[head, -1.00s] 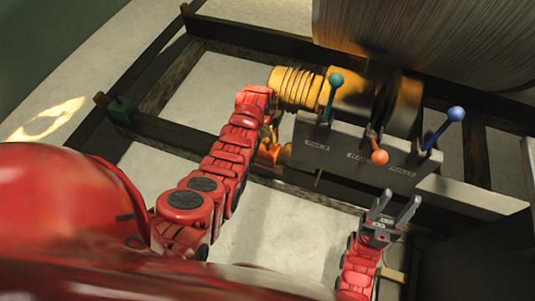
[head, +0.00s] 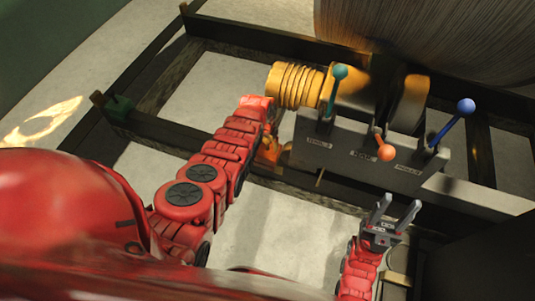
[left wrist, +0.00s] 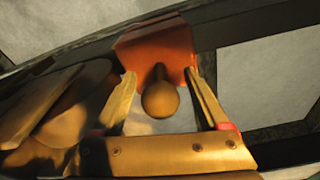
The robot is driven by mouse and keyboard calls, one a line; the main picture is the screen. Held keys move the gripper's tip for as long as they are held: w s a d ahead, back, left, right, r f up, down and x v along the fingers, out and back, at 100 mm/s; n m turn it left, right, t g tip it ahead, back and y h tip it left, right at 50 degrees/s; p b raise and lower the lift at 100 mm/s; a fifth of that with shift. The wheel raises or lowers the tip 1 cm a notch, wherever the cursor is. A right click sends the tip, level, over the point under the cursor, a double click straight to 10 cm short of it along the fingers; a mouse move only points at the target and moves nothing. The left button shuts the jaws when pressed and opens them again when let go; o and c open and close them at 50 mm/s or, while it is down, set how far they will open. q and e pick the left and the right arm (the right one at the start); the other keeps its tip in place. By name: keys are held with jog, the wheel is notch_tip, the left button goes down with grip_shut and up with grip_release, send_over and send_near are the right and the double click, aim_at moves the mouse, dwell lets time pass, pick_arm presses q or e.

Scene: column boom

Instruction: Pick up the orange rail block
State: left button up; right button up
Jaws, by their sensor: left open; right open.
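The orange rail block (left wrist: 155,42) shows in the left wrist view, with a round knob (left wrist: 160,98) on a short stem facing the camera. My left gripper (left wrist: 160,74) is open. Its two fingers lie on either side of the knob, with the tips at the block's near edge; I cannot tell whether they touch it. In the head view an orange part (head: 270,150) shows below the left wrist at the dark frame, and the left fingers there are not clear. My right gripper (head: 396,212) is open and empty, below the lever box.
A grey box (head: 345,160) carries a green lever (head: 338,78), an orange lever (head: 385,151) and a blue lever (head: 464,107). A ribbed yellow cylinder (head: 295,86) is beside my left wrist. Dark beams (head: 165,130) frame the pale floor. A large drum (head: 430,30) stands behind.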

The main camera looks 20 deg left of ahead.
pick_arm(q)
grip_shut()
dwell(0.3)
dwell(1.1)
